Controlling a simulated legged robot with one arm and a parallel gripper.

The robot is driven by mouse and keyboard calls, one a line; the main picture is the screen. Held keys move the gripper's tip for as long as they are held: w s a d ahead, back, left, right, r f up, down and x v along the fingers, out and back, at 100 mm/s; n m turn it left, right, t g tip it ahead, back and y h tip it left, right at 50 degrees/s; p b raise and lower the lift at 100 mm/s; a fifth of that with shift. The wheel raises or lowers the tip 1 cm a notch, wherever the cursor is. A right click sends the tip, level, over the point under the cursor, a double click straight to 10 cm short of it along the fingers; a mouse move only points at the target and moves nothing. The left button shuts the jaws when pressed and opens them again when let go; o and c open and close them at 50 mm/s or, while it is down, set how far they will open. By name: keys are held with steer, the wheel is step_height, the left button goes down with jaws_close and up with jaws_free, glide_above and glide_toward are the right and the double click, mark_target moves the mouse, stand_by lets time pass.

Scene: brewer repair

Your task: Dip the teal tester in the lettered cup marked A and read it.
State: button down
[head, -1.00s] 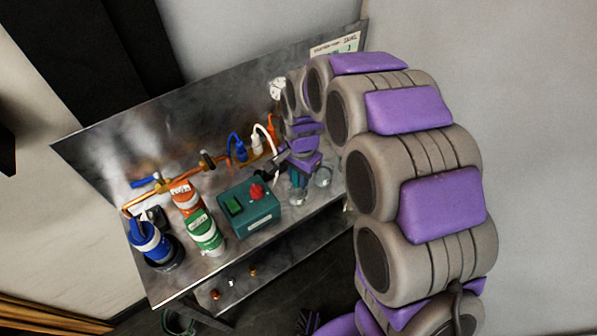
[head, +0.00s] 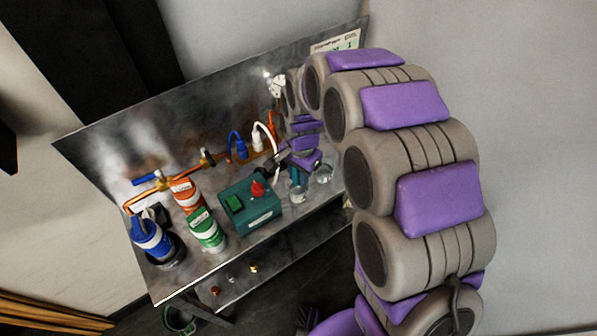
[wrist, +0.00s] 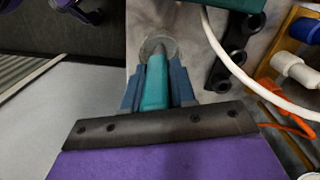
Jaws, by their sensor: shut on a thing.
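My gripper (wrist: 157,90) is shut on the teal tester (wrist: 155,80), which points away from my palm in the wrist view. The tester's tip overlaps a clear round cup (wrist: 158,46); I cannot tell if the tip is inside or above it. In the head view my gripper (head: 297,168) is at the bench's right end, over one clear cup (head: 299,194). A second clear cup (head: 323,174) stands just right of it. No letter on either cup is readable, and the tester's reading is not visible.
A teal box (head: 250,207) with a green switch and red knob stands left of the cups. Green (head: 207,231), orange (head: 186,195) and blue (head: 152,240) canisters stand further left. A white hose (wrist: 230,62) curves close right of my gripper. The metal back panel (head: 110,150) rises behind.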

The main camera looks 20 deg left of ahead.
steer(key=shift+r, duration=0.1)
steer(key=shift+r+p, duration=1.85)
steer(key=shift+r, duration=2.35)
steer(key=shift+p, duration=0.3)
steer(key=g+p, duration=0.3)
steer(key=shift+r+p, duration=0.1)
steer(key=shift+p, duration=0.25)
steer(key=g+p, duration=0.2)
steer(key=shift+w+g, duration=0.1)
steer(key=shift+g, duration=0.2)
steer(key=shift+g+p, duration=0.3)
